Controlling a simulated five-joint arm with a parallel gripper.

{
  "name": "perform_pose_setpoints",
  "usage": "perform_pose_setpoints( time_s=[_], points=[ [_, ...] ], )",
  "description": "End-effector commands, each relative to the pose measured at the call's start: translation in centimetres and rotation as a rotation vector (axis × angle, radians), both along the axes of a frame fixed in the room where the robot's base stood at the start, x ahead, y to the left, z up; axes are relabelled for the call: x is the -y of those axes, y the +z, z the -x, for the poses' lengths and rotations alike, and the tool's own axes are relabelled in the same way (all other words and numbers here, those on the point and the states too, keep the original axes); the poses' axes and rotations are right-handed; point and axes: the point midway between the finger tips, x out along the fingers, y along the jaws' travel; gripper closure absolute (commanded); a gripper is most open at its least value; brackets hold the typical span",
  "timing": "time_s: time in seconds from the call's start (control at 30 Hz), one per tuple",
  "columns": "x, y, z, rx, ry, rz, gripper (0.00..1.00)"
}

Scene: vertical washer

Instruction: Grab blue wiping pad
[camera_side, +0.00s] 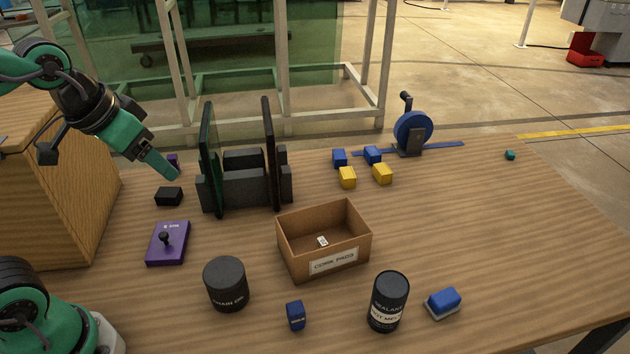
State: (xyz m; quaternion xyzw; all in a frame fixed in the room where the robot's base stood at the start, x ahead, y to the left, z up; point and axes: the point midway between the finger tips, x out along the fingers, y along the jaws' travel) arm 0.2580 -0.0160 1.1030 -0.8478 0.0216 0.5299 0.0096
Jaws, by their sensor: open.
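The blue wiping pad (443,301) looks like a blue block on a pale grey base. My gripper (166,168) is at the upper left, above the table near a small black block. It is open, with nothing seen in it, and far from the pad. The blue pad is fully in view, and nothing covers it.
Dark upright panels (240,180) stand behind. Blue and yellow cubes (347,177) lie farther back. The table's right side is mostly clear.

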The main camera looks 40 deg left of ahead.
Motion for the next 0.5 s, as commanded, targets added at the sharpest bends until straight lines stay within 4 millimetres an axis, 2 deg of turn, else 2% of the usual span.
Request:
perform_pose_setpoints(
  time_s=[0.2,0.5],
  points=[
    [2.3,2.0,-4.1,-0.046,-0.056,0.002,0.34],
    [6.4,3.4,-9.7,-0.104,-0.126,0.001,0.34]
  ],
)
